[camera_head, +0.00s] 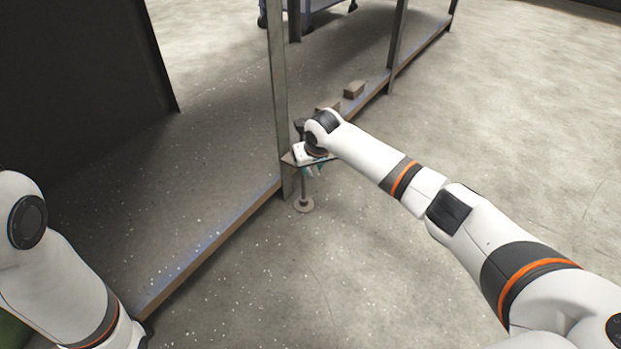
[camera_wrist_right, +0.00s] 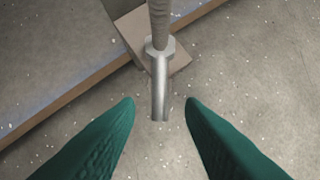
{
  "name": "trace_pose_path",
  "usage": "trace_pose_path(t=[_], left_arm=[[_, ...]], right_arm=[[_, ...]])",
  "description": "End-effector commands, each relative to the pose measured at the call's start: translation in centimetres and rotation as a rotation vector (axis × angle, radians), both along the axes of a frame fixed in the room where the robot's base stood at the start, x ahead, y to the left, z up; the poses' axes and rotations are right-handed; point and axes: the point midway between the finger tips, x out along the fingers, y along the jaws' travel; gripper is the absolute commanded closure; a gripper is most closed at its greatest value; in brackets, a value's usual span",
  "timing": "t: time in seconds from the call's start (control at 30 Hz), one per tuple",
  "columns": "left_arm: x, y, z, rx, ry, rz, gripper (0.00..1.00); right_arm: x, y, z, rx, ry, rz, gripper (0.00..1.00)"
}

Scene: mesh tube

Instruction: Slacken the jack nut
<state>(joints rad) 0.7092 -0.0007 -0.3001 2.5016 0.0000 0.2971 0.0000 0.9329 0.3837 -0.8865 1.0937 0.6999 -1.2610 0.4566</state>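The jack is a threaded post with a round foot (camera_head: 303,205) on the floor, at the corner of the low platform in the head view. In the right wrist view the jack nut (camera_wrist_right: 153,49) is a pale hexagonal collar around the threaded rod (camera_wrist_right: 159,18). A grey metal handle (camera_wrist_right: 160,88) sticks out from the nut towards my fingers. My right gripper (camera_head: 314,171) is beside the jack post; in the wrist view its green fingers (camera_wrist_right: 160,104) are open, one on each side of the handle's end. My left gripper is out of view.
The speckled platform (camera_head: 190,190) with a brown edge runs diagonally past the jack. A grey upright (camera_head: 280,90) stands close to my right wrist. A small block (camera_head: 354,89) lies farther along the edge. The concrete floor on the right is clear.

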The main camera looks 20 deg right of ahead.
Motion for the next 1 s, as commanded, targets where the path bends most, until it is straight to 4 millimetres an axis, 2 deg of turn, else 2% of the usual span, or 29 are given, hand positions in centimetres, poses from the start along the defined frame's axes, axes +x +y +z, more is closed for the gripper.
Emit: trace_pose_path(t=[0.03, 0.17, 0.53, 0.7, 0.77, 1.0], left_arm=[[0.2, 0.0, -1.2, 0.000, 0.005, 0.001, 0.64], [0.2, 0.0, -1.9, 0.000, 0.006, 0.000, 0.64], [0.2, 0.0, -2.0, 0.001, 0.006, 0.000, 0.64], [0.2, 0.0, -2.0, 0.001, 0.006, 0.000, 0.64], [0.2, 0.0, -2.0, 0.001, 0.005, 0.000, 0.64], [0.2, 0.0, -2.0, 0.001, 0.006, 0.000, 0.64]], right_arm=[[0.3, 0.0, -1.2, 0.000, -0.001, -0.001, 0.64], [0.8, 0.1, -2.0, 0.000, -0.001, -0.001, 0.64], [1.0, 0.1, -2.2, 0.000, -0.001, 0.000, 0.64], [1.0, 0.0, -2.2, 0.000, -0.001, 0.000, 0.92], [1.0, 0.0, -2.2, 0.000, -0.001, 0.000, 1.00], [1.0, 0.0, -2.2, 0.000, -0.001, 0.000, 1.00]])
